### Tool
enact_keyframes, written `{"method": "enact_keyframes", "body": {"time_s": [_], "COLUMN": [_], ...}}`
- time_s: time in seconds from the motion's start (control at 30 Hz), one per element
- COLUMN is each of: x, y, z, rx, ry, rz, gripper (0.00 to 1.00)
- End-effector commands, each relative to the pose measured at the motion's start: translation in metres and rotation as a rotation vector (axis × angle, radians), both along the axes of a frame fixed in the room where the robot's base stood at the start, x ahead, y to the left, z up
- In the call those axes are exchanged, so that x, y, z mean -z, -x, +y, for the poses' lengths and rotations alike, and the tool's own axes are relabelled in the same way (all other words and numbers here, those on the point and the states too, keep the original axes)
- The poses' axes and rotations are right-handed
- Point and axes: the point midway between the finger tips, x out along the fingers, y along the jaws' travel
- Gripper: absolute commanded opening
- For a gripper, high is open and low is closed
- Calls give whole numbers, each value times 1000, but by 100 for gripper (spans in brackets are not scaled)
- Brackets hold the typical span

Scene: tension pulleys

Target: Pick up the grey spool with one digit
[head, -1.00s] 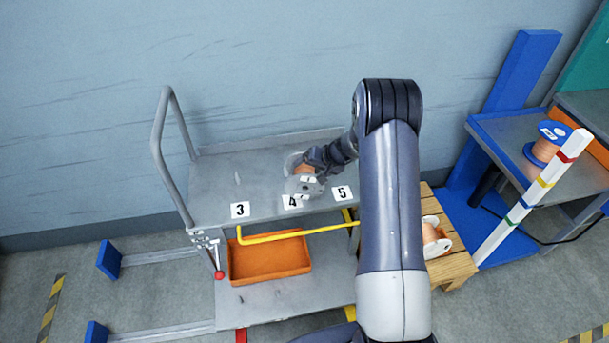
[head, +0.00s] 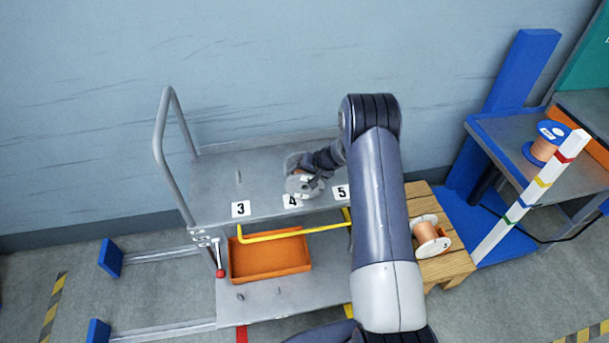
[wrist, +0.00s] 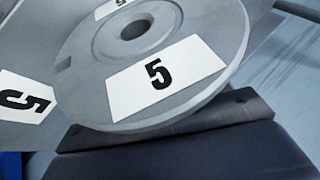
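A grey spool (head: 303,187) is on the grey cart's upper deck (head: 215,185), behind the label 4. In the wrist view its round grey flange (wrist: 215,80) fills much of the picture, with a hub hole and a white label reading 5. My gripper (head: 307,172) is at this spool, just behind the flange in the head view. In the wrist view a dark part of my gripper (wrist: 185,125) lies close along the flange's lower edge. The fingertips are hidden, so I cannot tell whether they grip it.
Labels 3 (head: 240,209), 4 (head: 292,201) and 5 (head: 341,192) line the deck's front edge. An orange tray (head: 268,259) sits below. A white-flanged copper spool (head: 430,238) lies on a wooden pallet (head: 455,265). A blue-flanged spool (head: 546,142) stands on the right table.

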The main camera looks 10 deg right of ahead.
Motion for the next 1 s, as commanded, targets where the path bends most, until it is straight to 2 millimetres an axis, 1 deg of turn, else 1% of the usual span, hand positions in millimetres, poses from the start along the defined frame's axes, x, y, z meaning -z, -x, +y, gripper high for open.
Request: {"method": "enact_keyframes", "body": {"time_s": [0.03,0.07,0.6,0.63,0.67,0.7,0.87,1.0], "x": [0,0,-1,-2,-2,-2,-4,-16], "y": [0,0,0,-1,-1,-1,-1,-2], "z": [0,0,0,0,0,0,0,0], "rx": [0,0,0,0,0,0,1,0], "ry": [0,0,-1,0,0,0,0,0], "rz": [0,0,-1,-3,-3,-3,-4,-7], "gripper": [68,65,21,20,16,14,14,14]}}
